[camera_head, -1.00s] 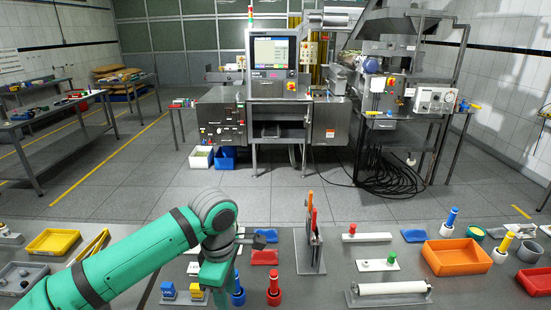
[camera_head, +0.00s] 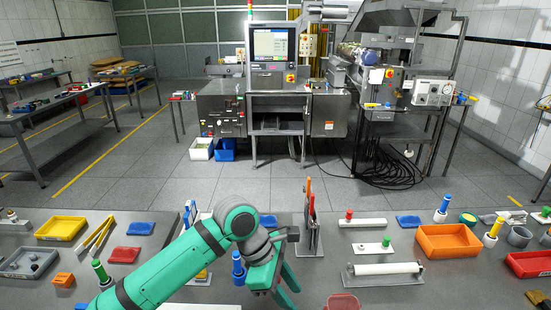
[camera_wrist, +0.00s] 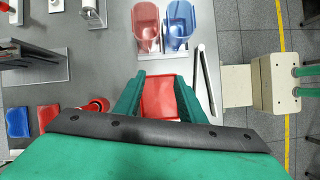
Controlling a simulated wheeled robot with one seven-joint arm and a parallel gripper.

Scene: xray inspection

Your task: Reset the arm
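My arm is green and enters the head view from the bottom left. My gripper (camera_head: 285,285) hangs over the near edge of the grey table, pointing down. In the wrist view its two green fingers (camera_wrist: 157,95) stand apart. A red tray (camera_wrist: 160,97) shows between and below them; I see no contact with the fingers. In the head view a red container (camera_head: 343,302) is just right of the gripper.
A blue-topped holder (camera_head: 238,268) stands close left of the gripper. An upright rack (camera_head: 309,235) and a white roller on a stand (camera_head: 385,269) are to the right, with an orange bin (camera_head: 449,241) beyond. The inspection machine (camera_head: 270,105) stands across open floor.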

